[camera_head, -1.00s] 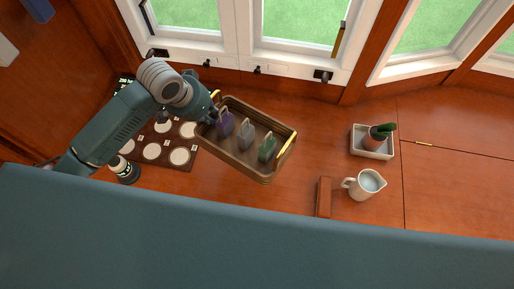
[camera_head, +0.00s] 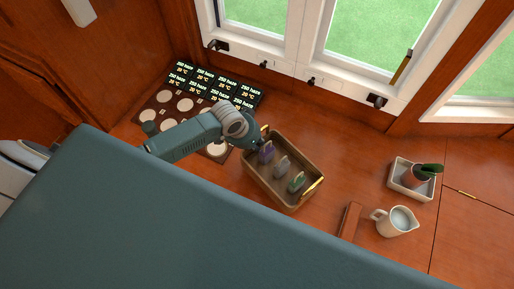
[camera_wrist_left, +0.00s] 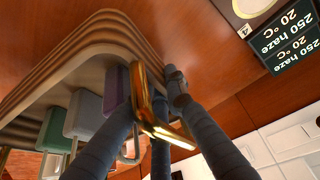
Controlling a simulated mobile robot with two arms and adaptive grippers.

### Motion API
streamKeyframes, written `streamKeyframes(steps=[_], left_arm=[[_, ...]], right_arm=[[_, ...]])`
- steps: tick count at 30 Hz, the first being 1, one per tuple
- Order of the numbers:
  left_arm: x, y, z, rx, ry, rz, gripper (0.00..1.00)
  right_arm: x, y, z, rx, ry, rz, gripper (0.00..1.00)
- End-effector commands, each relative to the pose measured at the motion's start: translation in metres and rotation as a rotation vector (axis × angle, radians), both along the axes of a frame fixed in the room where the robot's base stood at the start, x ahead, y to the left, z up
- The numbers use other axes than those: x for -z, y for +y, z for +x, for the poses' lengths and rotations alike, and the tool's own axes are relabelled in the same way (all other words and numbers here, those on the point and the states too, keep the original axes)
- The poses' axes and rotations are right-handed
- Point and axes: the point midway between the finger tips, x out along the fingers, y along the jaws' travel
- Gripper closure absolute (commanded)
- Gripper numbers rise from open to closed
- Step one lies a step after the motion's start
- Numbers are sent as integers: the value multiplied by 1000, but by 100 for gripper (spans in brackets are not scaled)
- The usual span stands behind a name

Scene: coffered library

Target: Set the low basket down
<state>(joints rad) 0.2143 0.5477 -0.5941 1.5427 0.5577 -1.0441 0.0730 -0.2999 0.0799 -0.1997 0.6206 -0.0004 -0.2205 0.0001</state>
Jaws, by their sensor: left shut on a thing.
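The low basket (camera_head: 249,177) is a brown, rectangular open tray with brass handles at its two short ends. In the head view it is over the reddish wooden tabletop (camera_head: 325,225); I cannot tell whether its underside touches the wood. It holds a purple, a grey and a green looped piece, standing in a row. The far handle (camera_head: 313,188) is free. My right gripper is not in view.
A dark board (camera_head: 165,115) with pale discs and printed labels lies left of the basket. To the right are a reddish-brown bar (camera_head: 350,221), a white jug (camera_head: 397,221) and a white tray with a potted cactus (camera_head: 421,175). Windows line the back.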

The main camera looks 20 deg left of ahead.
Motion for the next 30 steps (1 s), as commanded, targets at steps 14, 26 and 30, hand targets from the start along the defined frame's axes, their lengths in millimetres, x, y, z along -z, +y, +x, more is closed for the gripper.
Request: streamKeyframes(steps=[14, 26, 30], left_arm=[[32, -1, 1, 0, -2, -2, 100], [37, 0, -1, 1, 2, 1, 70], [37, 0, -1, 1, 2, 1, 70]], right_arm=[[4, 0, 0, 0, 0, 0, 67], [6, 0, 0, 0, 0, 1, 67], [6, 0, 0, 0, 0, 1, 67]])
